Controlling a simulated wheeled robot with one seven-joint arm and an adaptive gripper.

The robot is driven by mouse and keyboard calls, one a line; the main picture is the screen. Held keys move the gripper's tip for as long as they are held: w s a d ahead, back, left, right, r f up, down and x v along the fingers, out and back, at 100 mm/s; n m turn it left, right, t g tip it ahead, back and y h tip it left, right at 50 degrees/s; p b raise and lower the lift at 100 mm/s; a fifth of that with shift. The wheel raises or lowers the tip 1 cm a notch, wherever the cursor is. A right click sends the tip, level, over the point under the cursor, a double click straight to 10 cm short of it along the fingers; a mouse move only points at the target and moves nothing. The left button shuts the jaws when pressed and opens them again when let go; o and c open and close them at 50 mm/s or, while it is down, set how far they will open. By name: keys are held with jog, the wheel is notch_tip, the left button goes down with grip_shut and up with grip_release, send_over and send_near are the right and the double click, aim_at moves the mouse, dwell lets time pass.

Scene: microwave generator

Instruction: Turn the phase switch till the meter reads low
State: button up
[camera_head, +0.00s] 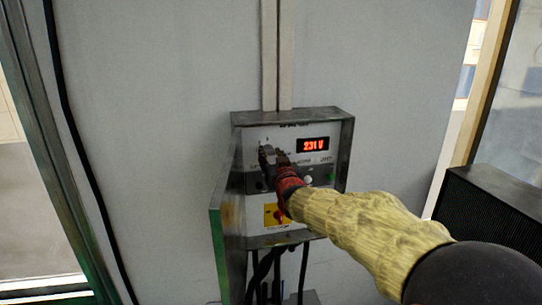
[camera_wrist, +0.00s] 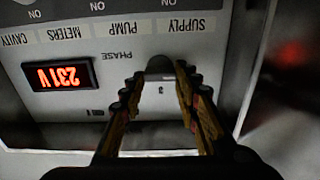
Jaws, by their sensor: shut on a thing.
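The control box (camera_head: 343,131) is mounted on the wall, and its meter (camera_head: 313,144) glows red and reads 231 V. The meter also shows upside down in the wrist view (camera_wrist: 58,75). The phase switch (camera_wrist: 160,66) is a dark rounded knob below the upside-down PHASE label, with its top showing between my fingers. My gripper (camera_wrist: 155,80) is shut on the phase switch, a finger on each side. In the head view my gripper (camera_head: 272,155) reaches the upper left of the panel and hides most of the switch.
The box's door (camera_head: 222,235) stands open at its left side. A red and yellow rotary switch (camera_head: 277,214) sits low on the panel, close under my arm. Black cables (camera_head: 278,275) hang below the box. A dark ribbed unit (camera_head: 490,208) stands at the right.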

jog(key=shift+f+b, duration=0.1)
jog(key=shift+b, duration=0.35)
jog(key=m+b, duration=0.1)
jog(key=b, duration=0.1)
jog(key=m+b, duration=0.1)
jog(key=b, duration=0.2)
jog(key=shift+f+m, duration=0.2)
jog(key=shift+m, duration=0.1)
jog(key=m+b, duration=0.2)
jog(key=b, duration=0.2)
jog(key=shift+d+m, duration=0.1)
jog(key=shift+m, duration=0.2)
jog(key=m+b, duration=0.2)
jog(key=b, duration=0.1)
jog(key=shift+b, duration=0.35)
jog(key=shift+r+m+b, duration=0.15)
jog(key=shift+m+b, duration=0.5)
jog(key=shift+m, duration=0.15)
jog(key=shift+r, duration=0.1)
jog(key=o, duration=1.1)
jog(key=shift+o, duration=0.3)
jog(key=shift+w, duration=0.1)
